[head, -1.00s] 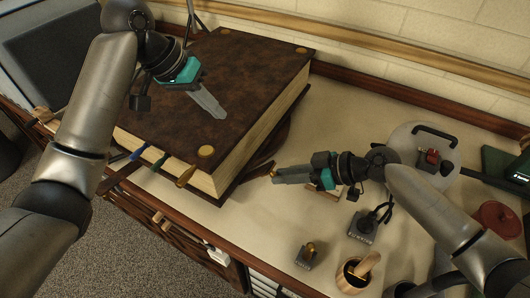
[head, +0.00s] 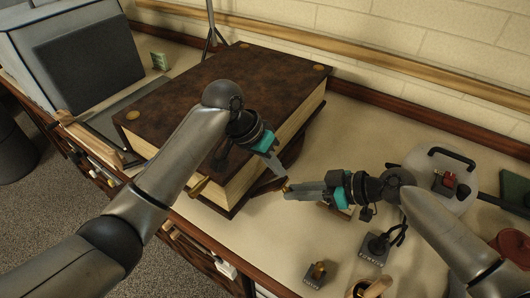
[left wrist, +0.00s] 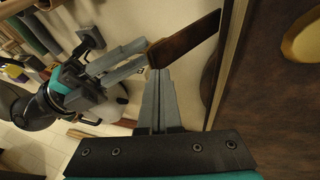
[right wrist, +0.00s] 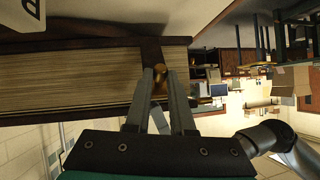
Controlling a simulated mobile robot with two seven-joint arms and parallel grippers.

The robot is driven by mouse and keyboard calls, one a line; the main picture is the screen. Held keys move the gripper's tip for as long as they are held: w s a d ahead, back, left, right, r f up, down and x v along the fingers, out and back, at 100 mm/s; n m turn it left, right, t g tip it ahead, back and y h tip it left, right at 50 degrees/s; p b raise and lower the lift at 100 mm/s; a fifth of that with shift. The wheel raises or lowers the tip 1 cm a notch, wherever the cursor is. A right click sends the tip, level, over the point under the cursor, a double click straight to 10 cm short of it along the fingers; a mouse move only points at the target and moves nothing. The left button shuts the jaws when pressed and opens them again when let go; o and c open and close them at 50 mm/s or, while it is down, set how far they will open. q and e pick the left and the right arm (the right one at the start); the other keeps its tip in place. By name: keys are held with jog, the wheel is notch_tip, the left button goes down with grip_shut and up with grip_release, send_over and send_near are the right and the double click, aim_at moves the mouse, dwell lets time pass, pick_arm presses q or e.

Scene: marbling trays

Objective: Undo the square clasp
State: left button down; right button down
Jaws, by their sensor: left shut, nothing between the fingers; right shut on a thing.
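A large book with a mottled brown cover (head: 225,85) lies on the bench. A dark strap (left wrist: 186,48) sticks out from its page-edge side, and it crosses the pages in the right wrist view (right wrist: 152,50). My right gripper (head: 287,189) is shut on the strap's brass-coloured end (right wrist: 159,74), beside the book. I cannot make out whether that clasp is square. My left gripper (head: 284,174) is shut and empty, its tips (left wrist: 160,71) close to the strap and the right fingertips; contact is unclear.
A dark-panelled case (head: 88,65) stands at the left. Small dark stands (head: 318,273), a wooden cup (head: 362,288) and a pale round lid-like thing with a black handle (head: 425,163) are at the right.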

pick_arm(q)
jog(key=shift+s+d+f, duration=0.2)
jog(key=shift+d, duration=0.1)
jog(key=shift+s+d+f, duration=0.5)
jog(key=shift+d, duration=0.1)
jog(key=shift+f, duration=0.1)
pick_arm(e)
jog(key=shift+a+r, duration=0.1)
jog(key=shift+r, duration=0.05)
jog(key=c, duration=0.8)
grip_release()
jog(key=shift+r, duration=0.1)
jog(key=shift+o, duration=0.2)
